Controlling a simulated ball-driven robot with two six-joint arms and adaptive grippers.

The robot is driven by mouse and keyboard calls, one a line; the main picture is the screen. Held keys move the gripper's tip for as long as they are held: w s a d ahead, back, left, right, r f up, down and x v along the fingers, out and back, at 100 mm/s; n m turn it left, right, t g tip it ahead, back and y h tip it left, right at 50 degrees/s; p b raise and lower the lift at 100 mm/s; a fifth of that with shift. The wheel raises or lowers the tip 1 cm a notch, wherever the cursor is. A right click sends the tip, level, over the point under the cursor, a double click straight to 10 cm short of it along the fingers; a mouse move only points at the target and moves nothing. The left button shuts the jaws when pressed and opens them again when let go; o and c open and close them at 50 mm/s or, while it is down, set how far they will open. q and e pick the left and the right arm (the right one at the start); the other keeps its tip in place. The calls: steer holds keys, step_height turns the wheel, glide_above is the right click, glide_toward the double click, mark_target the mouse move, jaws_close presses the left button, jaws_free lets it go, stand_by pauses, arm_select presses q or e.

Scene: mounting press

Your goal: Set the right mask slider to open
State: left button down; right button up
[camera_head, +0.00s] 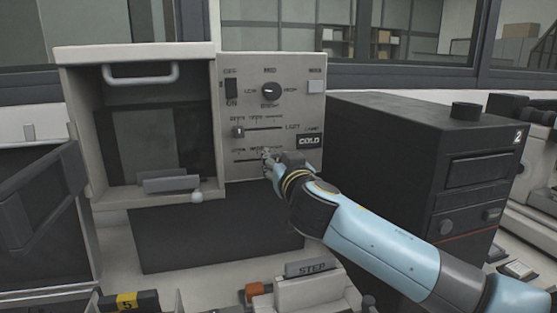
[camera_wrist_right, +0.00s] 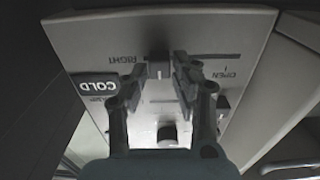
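The right mask slider's slot (camera_head: 245,161) is the lower one on the beige press panel. My right gripper (camera_head: 267,154) is at this slot and hides much of it. In the right wrist view, the panel is upside down and the dark slider knob (camera_wrist_right: 158,64) stands between the two fingertips of my right gripper (camera_wrist_right: 160,68). The fingers are apart, one on each side; contact is unclear. The knob is at the slot end beside the RIGHT label (camera_wrist_right: 125,60), away from the OPEN label (camera_wrist_right: 222,75). My left gripper is not in view.
The left slider's knob (camera_head: 238,132) is just above, at its slot's left end. A rotary knob (camera_head: 271,91), an ON/OFF switch (camera_head: 232,88) and a COLD sign (camera_head: 309,140) share the panel. A black machine (camera_head: 400,150) stands close on the right.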

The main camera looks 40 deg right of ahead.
mark_target(256, 156)
jaws_close()
steer(key=a, duration=0.1)
steer(key=w+a+b, duration=0.1)
steer(key=w+a, duration=0.1)
steer(key=a, duration=0.1)
steer(key=shift+b, duration=0.3)
steer(key=shift+d, duration=0.2)
steer(key=shift+o, duration=2.2)
jaws_free()
steer(key=v, duration=1.2)
